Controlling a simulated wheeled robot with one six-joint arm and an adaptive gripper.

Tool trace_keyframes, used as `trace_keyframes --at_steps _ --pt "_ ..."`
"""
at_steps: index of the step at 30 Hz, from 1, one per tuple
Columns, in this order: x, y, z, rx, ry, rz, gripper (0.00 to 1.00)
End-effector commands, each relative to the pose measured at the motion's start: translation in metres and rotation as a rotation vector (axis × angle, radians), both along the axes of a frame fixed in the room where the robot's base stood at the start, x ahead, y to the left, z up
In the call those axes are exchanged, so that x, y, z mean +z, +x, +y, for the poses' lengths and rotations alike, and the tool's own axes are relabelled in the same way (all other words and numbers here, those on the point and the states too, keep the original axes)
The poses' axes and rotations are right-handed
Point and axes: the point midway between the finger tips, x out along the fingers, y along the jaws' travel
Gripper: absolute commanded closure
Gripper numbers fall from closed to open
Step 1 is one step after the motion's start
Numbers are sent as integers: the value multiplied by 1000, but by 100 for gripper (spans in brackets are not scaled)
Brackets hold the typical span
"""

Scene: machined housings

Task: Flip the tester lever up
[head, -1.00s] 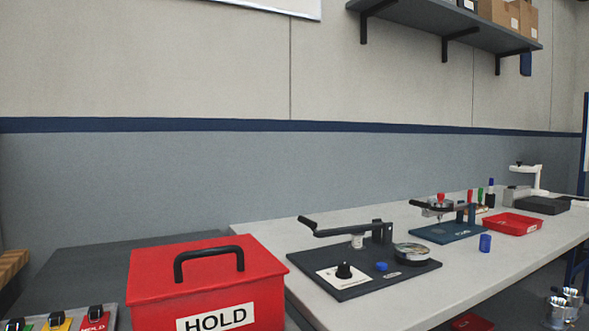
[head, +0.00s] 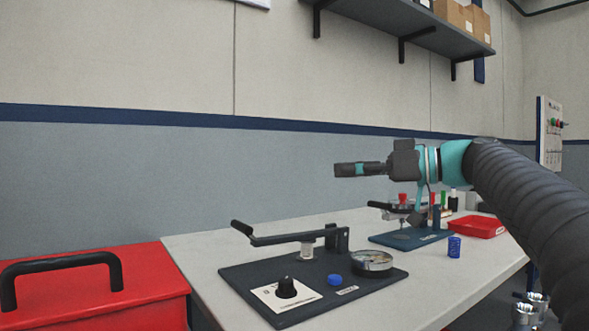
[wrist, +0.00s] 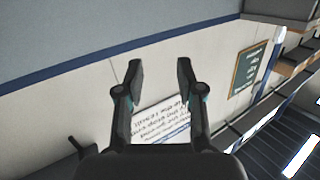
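A dark tester plate (head: 330,306) lies on the bench, with a black knob, a blue button and a round gauge (head: 372,262). Its black lever (head: 275,238) runs nearly level to the left from a post, over a small clear cylinder, with a grip at its left end. Behind it stands a second fixture on a blue base (head: 398,240), also with a black lever. My gripper (head: 338,170) is in the air above and behind the tester lever's post, pointing left, apart from everything. In the wrist view its two fingers (wrist: 160,72) are spread with nothing between them.
A red HOLD box (head: 100,290) with a black handle stands at the left. A blue cup (head: 454,246) and a red tray (head: 478,227) are on the bench at the right. A shelf (head: 400,20) with boxes hangs above. The bench left of the tester is clear.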

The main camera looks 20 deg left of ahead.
Motion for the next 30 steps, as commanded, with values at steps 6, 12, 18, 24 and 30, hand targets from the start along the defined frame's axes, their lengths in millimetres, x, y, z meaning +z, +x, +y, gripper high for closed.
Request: trace_keyframes --at_steps 6,12,18,24,30 --pt "18 4 11 71 68 -101 63" --pt "19 5 35 79 70 -104 63" --pt "19 10 71 77 69 -103 63" --pt "19 15 107 74 68 -102 63" --pt "19 19 133 71 69 -103 63"
